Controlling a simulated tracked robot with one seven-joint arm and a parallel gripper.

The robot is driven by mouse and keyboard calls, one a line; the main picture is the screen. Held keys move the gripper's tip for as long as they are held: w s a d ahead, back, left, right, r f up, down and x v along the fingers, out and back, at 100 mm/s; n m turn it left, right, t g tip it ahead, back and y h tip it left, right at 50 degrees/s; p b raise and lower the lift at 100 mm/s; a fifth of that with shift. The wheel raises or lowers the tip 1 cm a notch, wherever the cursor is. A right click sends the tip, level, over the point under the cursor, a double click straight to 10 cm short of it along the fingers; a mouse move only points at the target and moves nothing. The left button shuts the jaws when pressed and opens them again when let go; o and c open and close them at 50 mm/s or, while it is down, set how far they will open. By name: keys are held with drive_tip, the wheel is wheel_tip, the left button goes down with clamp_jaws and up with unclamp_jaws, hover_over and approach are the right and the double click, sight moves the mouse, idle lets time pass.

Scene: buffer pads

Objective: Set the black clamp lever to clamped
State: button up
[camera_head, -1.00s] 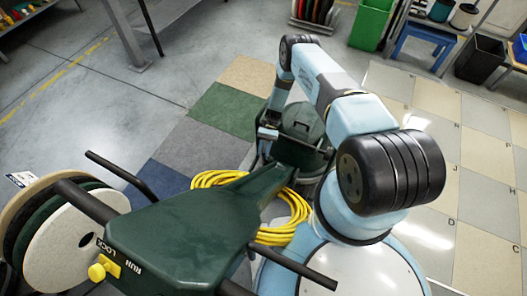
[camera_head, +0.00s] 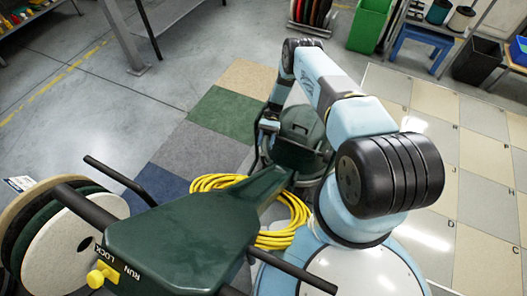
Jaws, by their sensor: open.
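A dark green floor buffer stands in front of me. Its upper body (camera_head: 187,240) is close to the camera, with black bar grips (camera_head: 120,178) at either side. Its round green housing (camera_head: 302,124) is farther off, beside my arm. A yellow knob (camera_head: 100,275) sits by LOCK and RUN lettering on the near face. I cannot clearly make out the black clamp lever; it may be hidden or too small to tell. My gripper (camera_head: 264,136) is open, at the left of the round housing and partly hidden. I cannot tell whether it touches the machine.
White and dark round pads (camera_head: 80,240) hang at the left of the machine. Coloured floor tiles (camera_head: 192,147) and open floor are to the left. A green bin (camera_head: 369,25) and blue stool (camera_head: 424,40) stand at the back.

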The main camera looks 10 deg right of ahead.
drive_tip(key=v, duration=0.5)
drive_tip(key=shift+w+d+r, duration=0.1)
drive_tip(key=shift+w+r, duration=0.05)
drive_tip(key=shift+w, duration=0.15)
